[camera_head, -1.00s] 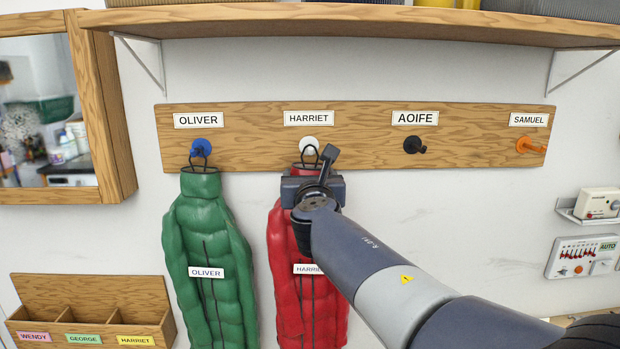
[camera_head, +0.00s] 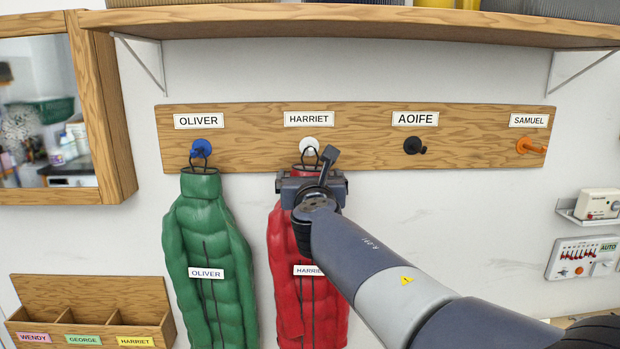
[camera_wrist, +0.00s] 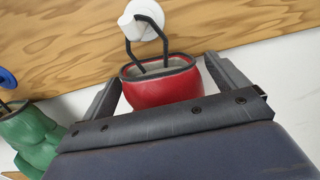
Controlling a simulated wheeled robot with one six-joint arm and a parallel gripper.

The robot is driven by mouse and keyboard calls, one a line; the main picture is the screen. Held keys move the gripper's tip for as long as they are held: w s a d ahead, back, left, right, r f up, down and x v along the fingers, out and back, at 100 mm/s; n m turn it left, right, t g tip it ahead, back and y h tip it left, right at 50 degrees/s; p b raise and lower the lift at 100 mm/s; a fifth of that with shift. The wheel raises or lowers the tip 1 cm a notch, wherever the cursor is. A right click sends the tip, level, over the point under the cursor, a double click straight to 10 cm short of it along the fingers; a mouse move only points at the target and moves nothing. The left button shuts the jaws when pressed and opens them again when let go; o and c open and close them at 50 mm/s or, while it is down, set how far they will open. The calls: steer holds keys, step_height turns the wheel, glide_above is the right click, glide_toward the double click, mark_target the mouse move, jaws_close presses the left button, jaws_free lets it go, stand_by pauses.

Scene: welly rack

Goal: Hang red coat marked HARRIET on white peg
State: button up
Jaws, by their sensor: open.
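The red coat (camera_head: 286,250) with a partly covered HARRIET tag hangs below the white peg (camera_head: 309,146), which sits under the HARRIET label. In the wrist view the coat's dark loop (camera_wrist: 148,35) passes over the white peg (camera_wrist: 138,20). The coat's red collar (camera_wrist: 162,85) sits between my gripper's fingers (camera_wrist: 163,82), with gaps on both sides. My gripper (camera_head: 311,176) is open in front of the collar and hides part of the coat. My arm covers part of the coat's right side.
A green coat (camera_head: 205,240) marked OLIVER hangs from the blue peg (camera_head: 206,148) to the left. The black peg (camera_head: 413,146) and orange peg (camera_head: 530,146) are bare. A wooden shelf (camera_head: 350,28) juts out above, and a mirror cabinet (camera_head: 110,120) stands left.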

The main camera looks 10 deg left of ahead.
steer(key=shift+f, duration=0.1)
steer(key=shift+s+d, duration=0.1)
steer(key=shift+s, duration=0.45)
steer(key=b+v, duration=0.2)
steer(key=v, duration=0.7)
steer(key=shift+s, duration=0.35)
steer(key=shift+d, duration=0.1)
steer(key=p+x, duration=0.2)
steer(key=x, duration=0.9)
steer(key=shift+r+p, duration=0.3)
steer(key=shift+s+d+r, duration=0.1)
steer(key=shift+s+r, duration=0.1)
steer(key=shift+s, duration=0.1)
steer(key=shift+f, duration=0.1)
